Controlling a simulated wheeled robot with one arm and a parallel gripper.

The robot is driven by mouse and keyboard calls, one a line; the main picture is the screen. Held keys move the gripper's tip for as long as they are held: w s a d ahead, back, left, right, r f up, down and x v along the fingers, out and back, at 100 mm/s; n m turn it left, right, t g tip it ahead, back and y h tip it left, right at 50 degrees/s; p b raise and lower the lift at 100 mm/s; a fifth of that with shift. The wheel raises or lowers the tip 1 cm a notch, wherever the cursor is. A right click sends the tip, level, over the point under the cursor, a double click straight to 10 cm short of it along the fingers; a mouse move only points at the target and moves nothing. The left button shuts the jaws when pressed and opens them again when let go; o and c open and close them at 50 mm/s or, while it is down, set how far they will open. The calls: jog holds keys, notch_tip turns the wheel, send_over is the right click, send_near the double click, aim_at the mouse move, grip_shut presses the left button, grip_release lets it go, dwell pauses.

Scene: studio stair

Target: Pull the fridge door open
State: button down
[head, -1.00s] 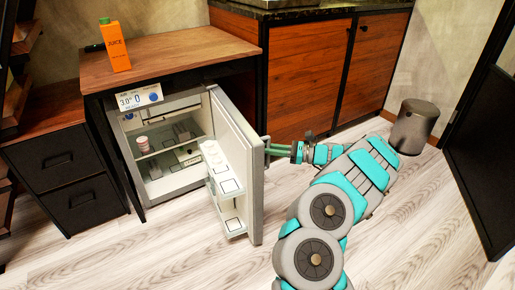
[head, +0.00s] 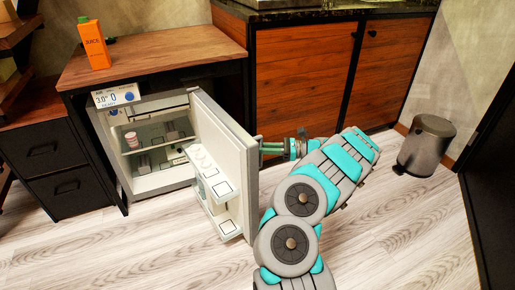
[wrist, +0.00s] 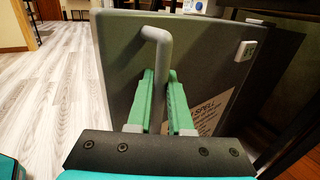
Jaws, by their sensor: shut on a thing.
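The small fridge (head: 122,172) stands under the wooden counter, and its pale inside with shelves shows. Its grey door (head: 251,190) stands well open, swung out to the right, with racks on its inner side. In the wrist view the door's outer face (wrist: 120,50) fills the middle, with a bent grey bar handle (wrist: 157,36). My gripper (wrist: 161,78) has its green fingers on both sides of the handle and is shut on it. In the head view my gripper (head: 268,148) is at the outer side of the door, where the door hides the handle.
An orange juice carton (head: 94,45) stands on the counter (head: 160,50). Wooden cabinets (head: 305,85) stand behind my arm. A metal bin (head: 426,148) is at the right. The floor (head: 130,250) before the fridge is clear.

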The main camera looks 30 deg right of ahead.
jog(key=shift+w+r, duration=0.1)
jog(key=shift+w, duration=0.1)
jog(key=c, duration=1.2)
grip_release()
jog(key=shift+o, duration=0.2)
jog(key=b+v, duration=0.1)
jog(key=v, duration=0.6)
jog(key=shift+s+d, duration=0.25)
jog(key=shift+d, duration=0.05)
